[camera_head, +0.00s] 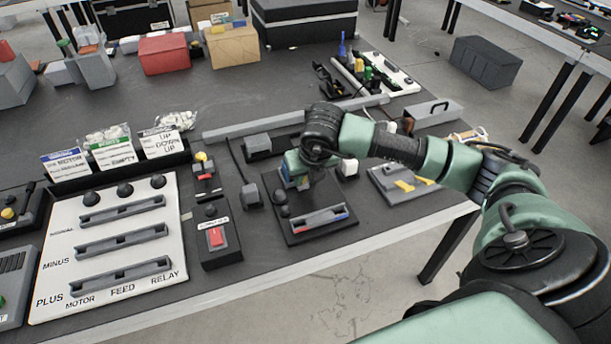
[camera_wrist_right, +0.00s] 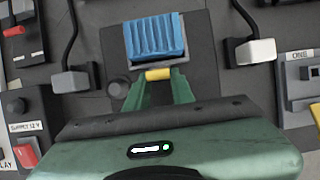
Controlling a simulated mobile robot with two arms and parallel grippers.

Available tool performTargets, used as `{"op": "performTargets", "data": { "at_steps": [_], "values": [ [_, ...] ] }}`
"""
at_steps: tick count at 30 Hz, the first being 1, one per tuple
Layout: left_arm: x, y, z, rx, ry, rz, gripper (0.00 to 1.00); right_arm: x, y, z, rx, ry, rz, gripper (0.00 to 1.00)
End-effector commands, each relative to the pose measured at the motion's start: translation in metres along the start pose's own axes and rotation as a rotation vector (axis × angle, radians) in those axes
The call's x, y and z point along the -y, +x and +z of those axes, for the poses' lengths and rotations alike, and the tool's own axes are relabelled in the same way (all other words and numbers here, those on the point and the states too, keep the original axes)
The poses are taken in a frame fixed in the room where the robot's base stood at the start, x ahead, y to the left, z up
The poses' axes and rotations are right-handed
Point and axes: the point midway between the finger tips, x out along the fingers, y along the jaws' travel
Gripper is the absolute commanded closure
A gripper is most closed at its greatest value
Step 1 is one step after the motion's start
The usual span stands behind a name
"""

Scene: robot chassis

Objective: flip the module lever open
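A module with a blue ribbed body (camera_wrist_right: 155,38) stands on a dark base plate (camera_wrist_right: 195,70) in the right wrist view. A short yellow lever (camera_wrist_right: 158,74) is at its near edge. My right gripper (camera_wrist_right: 159,80) has its two green fingers apart, with the lever between their tips. I cannot tell whether they press on it. In the head view my right gripper (camera_head: 296,168) points down over the blue module (camera_head: 296,183), hiding much of it. The dark plate (camera_head: 330,232) with a grey slotted rail lies there. My left gripper is not in view.
A white panel (camera_head: 53,250) with several slotted rails is at left. A box with a red switch (camera_head: 217,238) and a grey plug (camera_head: 250,194) stand left of the module. A plate with yellow levers (camera_head: 381,183) lies to the right. The table's front edge is clear.

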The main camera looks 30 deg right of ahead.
Motion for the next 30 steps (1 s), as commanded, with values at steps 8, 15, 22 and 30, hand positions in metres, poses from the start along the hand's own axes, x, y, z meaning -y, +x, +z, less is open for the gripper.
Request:
{"op": "performTargets", "data": {
  "at_steps": [8, 15, 22, 30],
  "values": [
    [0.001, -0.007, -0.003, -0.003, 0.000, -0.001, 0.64, 0.000, -0.002, 0.010, -0.118, 0.006, -0.002, 1.00],
    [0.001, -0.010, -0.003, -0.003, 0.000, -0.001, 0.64, 0.001, -0.001, 0.014, -0.204, 0.004, 0.001, 1.00],
    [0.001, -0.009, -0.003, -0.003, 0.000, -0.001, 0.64, 0.001, -0.002, 0.016, -0.198, 0.005, 0.001, 1.00],
    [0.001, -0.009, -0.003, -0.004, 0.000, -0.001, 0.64, 0.001, -0.001, 0.013, -0.204, 0.003, 0.000, 0.55]
  ]
}}
